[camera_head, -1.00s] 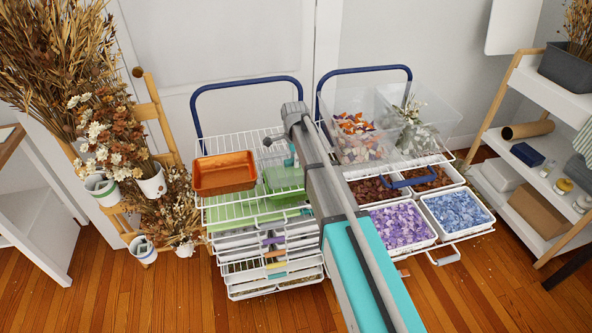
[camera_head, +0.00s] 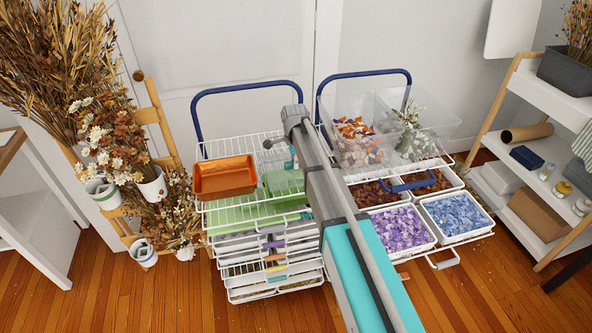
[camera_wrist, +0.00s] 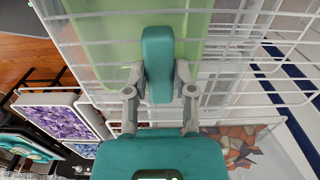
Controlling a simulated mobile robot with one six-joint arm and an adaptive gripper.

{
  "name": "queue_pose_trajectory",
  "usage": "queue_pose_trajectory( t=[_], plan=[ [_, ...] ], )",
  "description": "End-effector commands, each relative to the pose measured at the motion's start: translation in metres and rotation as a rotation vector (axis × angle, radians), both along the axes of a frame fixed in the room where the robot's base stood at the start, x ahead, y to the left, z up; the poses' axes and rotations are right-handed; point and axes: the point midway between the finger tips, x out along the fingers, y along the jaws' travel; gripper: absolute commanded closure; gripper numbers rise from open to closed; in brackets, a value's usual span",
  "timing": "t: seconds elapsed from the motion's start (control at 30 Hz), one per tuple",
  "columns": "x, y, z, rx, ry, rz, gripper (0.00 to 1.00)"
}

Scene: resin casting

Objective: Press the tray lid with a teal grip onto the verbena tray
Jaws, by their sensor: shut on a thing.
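The tray lid is a pale green see-through sheet (camera_wrist: 105,40) with a teal grip (camera_wrist: 158,60) standing on it. In the head view the lid (camera_head: 285,184) lies on the upper white wire shelf, right of an orange tray. My gripper (camera_wrist: 158,82) is shut on the teal grip, one finger on each side. In the head view my arm hides the gripper and most of the grip. A white tray of purple pieces (camera_head: 402,228), likely the verbena tray, sits uncovered in the right rack; it also shows in the wrist view (camera_wrist: 55,122). I see no readable label.
The orange tray (camera_head: 225,177) is close left of the lid. A tray of blue pieces (camera_head: 456,214) adjoins the purple one. Clear bins (camera_head: 440,112) stand behind these trays. Another green sheet (camera_head: 250,216) lies lower in the left rack. Blue handles rise behind both racks.

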Motion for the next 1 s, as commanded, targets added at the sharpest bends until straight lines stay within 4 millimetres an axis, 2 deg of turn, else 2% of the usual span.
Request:
queue_pose_trajectory(
  t=[0.03,0.6,1.0],
  plan=[
    [0.0,0.0,0.006,0.0,0.0,0.0,1.0],
    [0.0,0.0,0.038,0.0,0.0,0.0,1.0],
    [0.0,0.0,0.042,0.0,0.0,0.0,1.0]
  ],
)
